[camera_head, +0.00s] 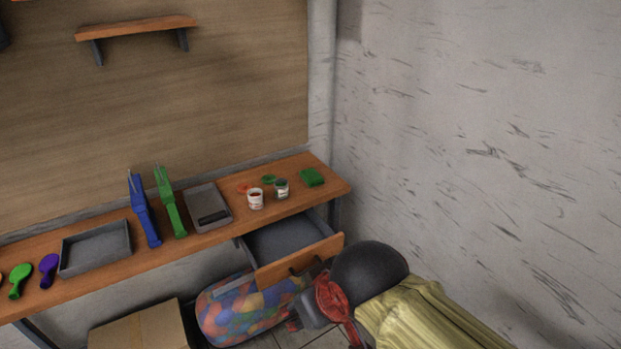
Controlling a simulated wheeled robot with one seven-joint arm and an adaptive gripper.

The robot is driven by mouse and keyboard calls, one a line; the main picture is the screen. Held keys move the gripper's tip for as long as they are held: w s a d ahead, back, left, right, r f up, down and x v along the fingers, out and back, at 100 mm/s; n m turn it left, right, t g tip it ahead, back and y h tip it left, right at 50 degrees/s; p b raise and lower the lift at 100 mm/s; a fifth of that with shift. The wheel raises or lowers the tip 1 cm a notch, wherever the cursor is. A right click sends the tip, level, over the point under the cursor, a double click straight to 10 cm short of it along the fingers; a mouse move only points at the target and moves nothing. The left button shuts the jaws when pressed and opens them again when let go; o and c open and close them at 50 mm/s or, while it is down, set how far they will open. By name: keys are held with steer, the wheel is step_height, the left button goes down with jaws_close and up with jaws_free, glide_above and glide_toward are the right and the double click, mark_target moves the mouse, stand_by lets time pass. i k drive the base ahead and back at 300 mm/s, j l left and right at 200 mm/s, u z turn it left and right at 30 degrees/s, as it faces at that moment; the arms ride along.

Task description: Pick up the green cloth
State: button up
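The green cloth (312,177) lies folded into a small square on the wooden workbench (330,190), near its right end. It is right of two small jars. My gripper (293,325) is at the lower middle, below the bench top and in front of the open drawer (290,240). It is well apart from the cloth. Its fingers are small and dark and partly hidden by my arm, so I cannot tell whether they are open or shut. I see nothing clearly held in it.
A red-labelled jar (255,200) and a green jar (282,190) stand beside the cloth. A grey tray (220,196), a green tool (172,208) and a blue tool (143,212) lie farther left. A bag of colourful balls (235,315) and a cardboard box (140,330) are below.

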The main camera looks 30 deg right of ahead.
mark_target(312, 177)
steer(key=i+l+z, duration=0.4)
steer(key=i, duration=0.35)
steer(key=i+l+z, duration=0.2)
steer(key=i, duration=0.55)
